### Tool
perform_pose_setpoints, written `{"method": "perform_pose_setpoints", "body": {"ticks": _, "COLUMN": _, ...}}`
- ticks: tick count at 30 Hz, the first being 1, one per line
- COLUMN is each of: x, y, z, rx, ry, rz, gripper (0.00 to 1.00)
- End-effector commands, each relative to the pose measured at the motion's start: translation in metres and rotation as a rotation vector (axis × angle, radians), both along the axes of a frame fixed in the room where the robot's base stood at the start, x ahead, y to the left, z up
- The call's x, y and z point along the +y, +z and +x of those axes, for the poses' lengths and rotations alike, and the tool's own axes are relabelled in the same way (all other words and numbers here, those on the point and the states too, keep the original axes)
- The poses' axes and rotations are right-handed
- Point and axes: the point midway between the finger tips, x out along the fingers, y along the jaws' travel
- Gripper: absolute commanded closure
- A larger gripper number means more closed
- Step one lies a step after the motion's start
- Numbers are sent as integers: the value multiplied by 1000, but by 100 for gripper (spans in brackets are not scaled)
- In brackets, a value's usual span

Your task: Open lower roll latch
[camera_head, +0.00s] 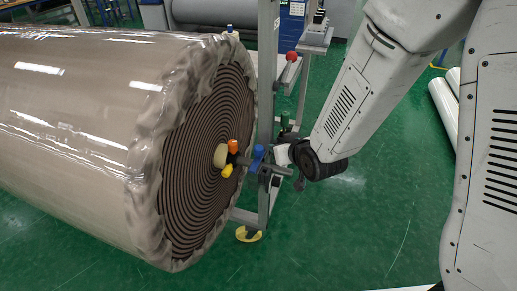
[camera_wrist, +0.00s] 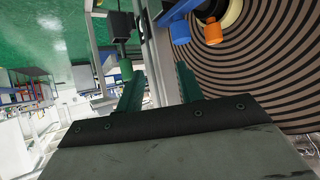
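A large plastic-wrapped roll (camera_head: 90,120) lies at the left, its spiral end (camera_head: 200,150) facing a grey upright post (camera_head: 267,90). At its core are an orange knob (camera_head: 233,146), a yellow knob (camera_head: 227,170) and a blue part (camera_head: 258,152) by the post. A green knob (camera_wrist: 126,70) appears beside the left finger; contact cannot be told. I cannot tell which part is the lower latch.
A red knob (camera_head: 292,57) is higher on the metal frame. A yellow foot (camera_head: 248,234) stands at the frame's base. White rolls (camera_head: 445,105) lie at the right. The green floor (camera_head: 350,235) in front is clear.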

Motion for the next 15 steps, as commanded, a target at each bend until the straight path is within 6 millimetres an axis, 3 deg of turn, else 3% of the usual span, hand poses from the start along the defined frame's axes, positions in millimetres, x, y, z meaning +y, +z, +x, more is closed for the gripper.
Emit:
{"method": "perform_pose_setpoints", "body": {"ticks": 1, "x": 10, "y": -14, "z": -2, "rx": -24, "ry": 19, "rz": 9, "gripper": 63}}
{"method": "perform_pose_setpoints", "body": {"ticks": 3, "x": 20, "y": -24, "z": -2, "rx": -69, "ry": 38, "rz": 28, "gripper": 63}}
{"method": "perform_pose_setpoints", "body": {"ticks": 10, "x": 36, "y": -37, "z": -4, "rx": -147, "ry": 66, "rz": 63, "gripper": 63}}
{"method": "perform_pose_setpoints", "body": {"ticks": 15, "x": 44, "y": -44, "z": 12, "rx": -154, "ry": 67, "rz": 66, "gripper": 63}}
